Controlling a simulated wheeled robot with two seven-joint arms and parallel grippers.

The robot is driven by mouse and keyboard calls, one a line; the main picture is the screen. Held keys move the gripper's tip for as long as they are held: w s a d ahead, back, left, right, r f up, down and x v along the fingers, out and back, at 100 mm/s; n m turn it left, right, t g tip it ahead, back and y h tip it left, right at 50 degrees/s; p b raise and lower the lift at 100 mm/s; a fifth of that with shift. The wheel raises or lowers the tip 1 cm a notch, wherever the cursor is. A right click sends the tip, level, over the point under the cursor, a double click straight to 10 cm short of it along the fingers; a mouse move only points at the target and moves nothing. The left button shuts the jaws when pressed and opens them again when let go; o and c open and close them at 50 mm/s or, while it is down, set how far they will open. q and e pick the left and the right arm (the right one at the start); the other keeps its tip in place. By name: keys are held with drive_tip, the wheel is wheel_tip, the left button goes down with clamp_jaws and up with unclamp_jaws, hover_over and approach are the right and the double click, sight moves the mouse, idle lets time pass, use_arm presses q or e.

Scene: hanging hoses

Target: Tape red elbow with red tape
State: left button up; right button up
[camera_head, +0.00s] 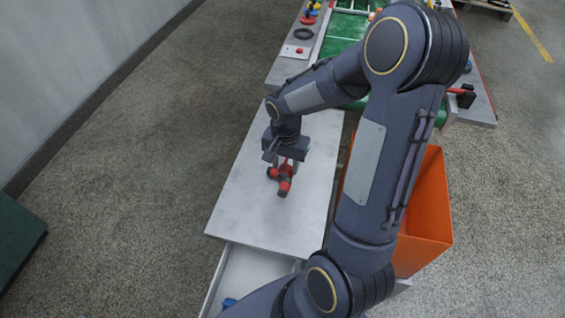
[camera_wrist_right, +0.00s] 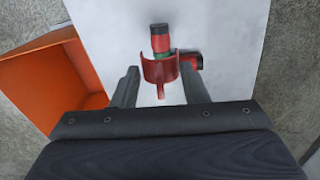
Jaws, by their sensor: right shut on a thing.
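The red elbow (camera_wrist_right: 160,41) lies on the white worktop (camera_head: 245,205), with black ends and a small green part beside it. In the head view its red and black pieces (camera_head: 284,187) show just below my right gripper (camera_head: 286,163). In the right wrist view the red tape (camera_wrist_right: 158,72), a curved open band with a small tab, sits between the fingers of my right gripper (camera_wrist_right: 159,74). The gripper is shut on the tape, which is right against the elbow and hides part of it. I cannot tell whether the tape touches the elbow. My left gripper is not in view.
An orange bin (camera_head: 428,200) stands right of the worktop, behind my right arm. An open white drawer (camera_head: 250,272) is at the worktop's front. A white box with a red button (camera_head: 295,51) and a black ring (camera_head: 303,33) lie at the back. The worktop's left part is clear.

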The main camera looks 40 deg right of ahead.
drive_tip(key=shift+w, duration=0.1)
drive_tip(key=shift+f+b, duration=1.85)
drive_tip(key=shift+f, duration=0.1)
drive_tip(key=shift+f+b, duration=0.3)
drive_tip(key=shift+f, duration=0.05)
drive_tip(key=shift+f+b, duration=0.55)
drive_tip(key=shift+f, duration=0.3)
